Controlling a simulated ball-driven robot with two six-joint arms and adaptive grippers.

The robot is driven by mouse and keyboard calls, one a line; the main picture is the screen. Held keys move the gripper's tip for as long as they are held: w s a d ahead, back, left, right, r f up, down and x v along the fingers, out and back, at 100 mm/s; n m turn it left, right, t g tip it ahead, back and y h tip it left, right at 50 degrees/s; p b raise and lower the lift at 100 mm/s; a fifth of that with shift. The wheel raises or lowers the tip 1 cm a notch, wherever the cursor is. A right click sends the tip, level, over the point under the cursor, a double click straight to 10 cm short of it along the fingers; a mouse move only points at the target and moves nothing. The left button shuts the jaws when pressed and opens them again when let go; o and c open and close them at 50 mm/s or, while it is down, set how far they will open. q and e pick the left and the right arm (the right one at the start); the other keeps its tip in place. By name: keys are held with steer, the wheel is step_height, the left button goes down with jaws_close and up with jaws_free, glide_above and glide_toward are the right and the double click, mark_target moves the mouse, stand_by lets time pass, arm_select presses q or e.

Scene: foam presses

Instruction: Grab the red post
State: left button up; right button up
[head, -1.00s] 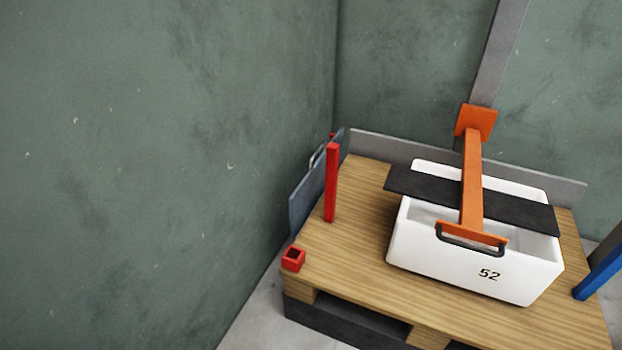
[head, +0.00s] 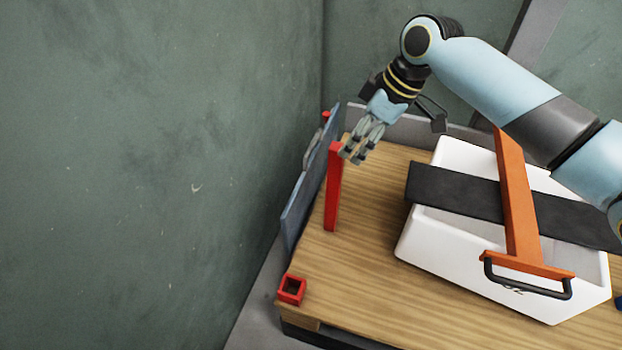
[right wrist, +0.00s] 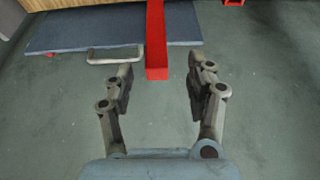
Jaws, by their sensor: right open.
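The red post (head: 333,190) stands upright on the wooden pallet top near its left edge, beside a blue-grey panel. My right gripper (head: 353,155) is open and empty, with its fingertips close to the top of the post in the head view. In the right wrist view the post (right wrist: 157,40) runs down from the top edge and its end lies between the two open fingers (right wrist: 158,85). Neither finger visibly touches it. My left gripper is not in view.
A white bin (head: 425,240) with a black bar (head: 450,190) and an orange handled lever (head: 516,200) stands right of the post. A small red square socket (head: 291,290) sits at the near left corner.

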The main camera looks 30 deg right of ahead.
mark_target(335, 167)
steer(key=b+x, duration=0.4)
steer(key=x, duration=0.6)
steer(key=shift+w+d+f+b, duration=0.1)
steer(key=shift+w+d+b, duration=0.1)
steer(key=shift+b, duration=0.1)
steer(key=shift+w+f, duration=0.1)
steer(key=c, duration=0.7)
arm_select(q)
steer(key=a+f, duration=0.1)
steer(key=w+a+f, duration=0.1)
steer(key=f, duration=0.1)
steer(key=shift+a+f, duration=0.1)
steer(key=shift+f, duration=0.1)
arm_select(e)
jaws_close()
